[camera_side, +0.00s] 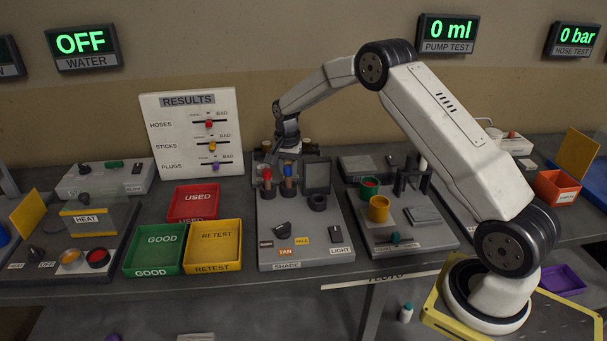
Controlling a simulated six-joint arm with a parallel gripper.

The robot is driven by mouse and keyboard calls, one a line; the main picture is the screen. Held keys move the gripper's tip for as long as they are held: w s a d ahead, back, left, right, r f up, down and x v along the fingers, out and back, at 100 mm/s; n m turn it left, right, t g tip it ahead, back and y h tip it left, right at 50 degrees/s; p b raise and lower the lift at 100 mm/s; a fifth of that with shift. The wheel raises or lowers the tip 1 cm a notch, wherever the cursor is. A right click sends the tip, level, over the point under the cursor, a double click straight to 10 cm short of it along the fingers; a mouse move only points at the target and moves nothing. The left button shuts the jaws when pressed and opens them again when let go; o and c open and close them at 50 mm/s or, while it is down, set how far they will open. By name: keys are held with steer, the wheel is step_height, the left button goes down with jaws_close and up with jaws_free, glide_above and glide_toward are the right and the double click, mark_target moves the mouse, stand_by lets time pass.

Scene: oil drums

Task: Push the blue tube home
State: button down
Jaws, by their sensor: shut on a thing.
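The blue tube (288,170) has a blue top and a brownish lower part. It stands upright at the back of the grey shade station (272,215), beside a red-topped tube (267,175). My gripper (287,156) is directly above the blue tube, pointing down, and is shut on its top. The fingertips are small and dark here, so the grip shows poorly. How deep the blue tube sits in its holder cannot be told from this view.
The red-topped tube stands close on the left. An upright dark panel (318,175) is close on the right. Red (194,219), green (154,271) and yellow (212,267) trays lie to the left. A station with a yellow cup (379,209) stands to the right.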

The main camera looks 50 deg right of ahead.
steer(key=shift+f, duration=0.4)
steer(key=shift+c, duration=1.6)
jaws_free()
steer(key=shift+r, duration=0.2)
step_height(320, 180, up, 7)
steer(key=shift+r, duration=0.25)
